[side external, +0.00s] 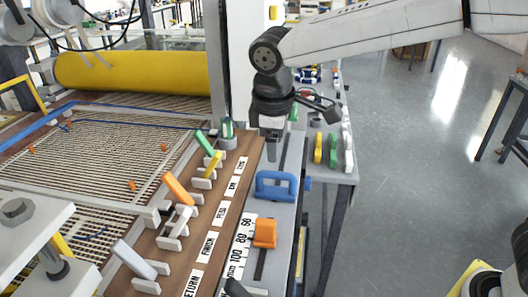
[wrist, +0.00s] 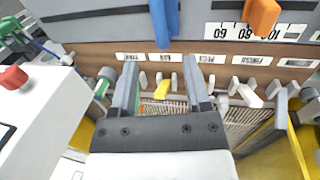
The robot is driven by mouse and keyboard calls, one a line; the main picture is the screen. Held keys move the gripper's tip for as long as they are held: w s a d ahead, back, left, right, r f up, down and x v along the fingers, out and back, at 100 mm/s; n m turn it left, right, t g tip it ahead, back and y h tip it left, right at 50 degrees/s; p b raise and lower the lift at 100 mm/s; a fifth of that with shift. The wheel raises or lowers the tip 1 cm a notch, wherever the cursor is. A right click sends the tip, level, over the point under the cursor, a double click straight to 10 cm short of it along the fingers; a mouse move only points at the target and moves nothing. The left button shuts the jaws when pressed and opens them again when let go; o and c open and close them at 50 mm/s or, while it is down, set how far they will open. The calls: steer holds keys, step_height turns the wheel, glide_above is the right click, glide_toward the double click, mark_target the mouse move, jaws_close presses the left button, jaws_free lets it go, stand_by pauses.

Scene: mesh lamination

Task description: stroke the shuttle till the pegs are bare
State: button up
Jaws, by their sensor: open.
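A blue handle (side external: 276,186), which may be the shuttle, stands on the grey rail beside the printed scale. It also shows at the top of the wrist view (wrist: 165,20). My gripper (side external: 273,142) points down above the far part of the rail, apart from the handle. In the wrist view my gripper (wrist: 160,82) has its two fingers spread with nothing held between them. Small orange pegs (side external: 132,185) stand on the mesh bed (side external: 95,135) at left. I cannot tell whether they are the task's pegs.
A row of levers, green (side external: 204,142), yellow (side external: 213,160), orange (side external: 178,187) and white (side external: 134,260), stands on a brown labelled strip. An orange slider block (side external: 265,233) sits by the scale. A yellow roller (side external: 130,72) lies behind the bed. Floor (side external: 420,170) at right is clear.

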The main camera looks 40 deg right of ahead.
mark_target(275, 173)
steer(key=shift+w+d+f, duration=0.15)
steer(key=shift+d+f, duration=0.05)
steer(key=shift+f, duration=1.1)
steer(key=shift+w+d+f, duration=0.15)
steer(key=shift+w+f, duration=0.05)
steer(key=shift+f, duration=1.05)
steer(key=shift+w+d+f, duration=0.15)
steer(key=shift+d+f, duration=0.05)
steer(key=shift+f, duration=1.1)
jaws_close()
steer(key=shift+r, duration=0.1)
